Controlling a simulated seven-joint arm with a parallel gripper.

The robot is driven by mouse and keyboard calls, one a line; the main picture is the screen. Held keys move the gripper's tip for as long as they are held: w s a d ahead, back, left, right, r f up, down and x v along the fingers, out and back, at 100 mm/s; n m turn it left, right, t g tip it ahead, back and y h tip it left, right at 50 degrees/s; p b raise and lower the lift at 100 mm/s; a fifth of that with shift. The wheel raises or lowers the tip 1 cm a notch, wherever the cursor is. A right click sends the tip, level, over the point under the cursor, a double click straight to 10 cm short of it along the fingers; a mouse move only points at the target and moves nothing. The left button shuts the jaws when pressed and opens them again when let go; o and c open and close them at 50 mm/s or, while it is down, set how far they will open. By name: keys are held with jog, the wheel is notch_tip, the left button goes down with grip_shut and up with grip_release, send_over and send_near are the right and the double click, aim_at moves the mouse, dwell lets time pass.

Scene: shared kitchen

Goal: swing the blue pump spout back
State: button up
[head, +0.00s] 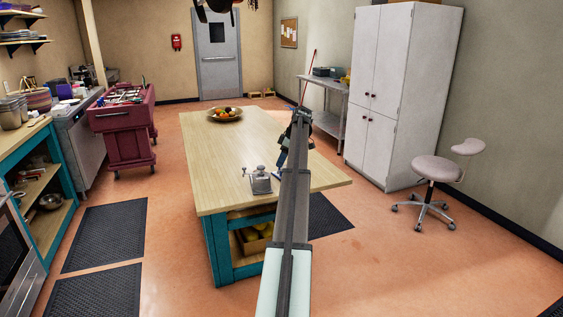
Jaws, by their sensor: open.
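A small blue piece (277,176), which looks like part of the blue pump spout, shows on the wooden island top (225,150). It is just left of my arm, which hides what lies behind it. My gripper (281,163) hangs from the end of my arm, small and dark, just above the blue piece in the picture. Its jaws are open. I cannot tell whether it touches the blue piece or which way the spout points.
A grey metal grinder-like device (261,182) with a crank stands just left of the blue piece. A fruit bowl (211,117) sits at the island's far end. A white cabinet (383,110) and a stool (436,170) stand right. The island top's left part is clear.

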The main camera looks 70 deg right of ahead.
jog(key=v, duration=1.3)
jog(key=shift+w, duration=0.1)
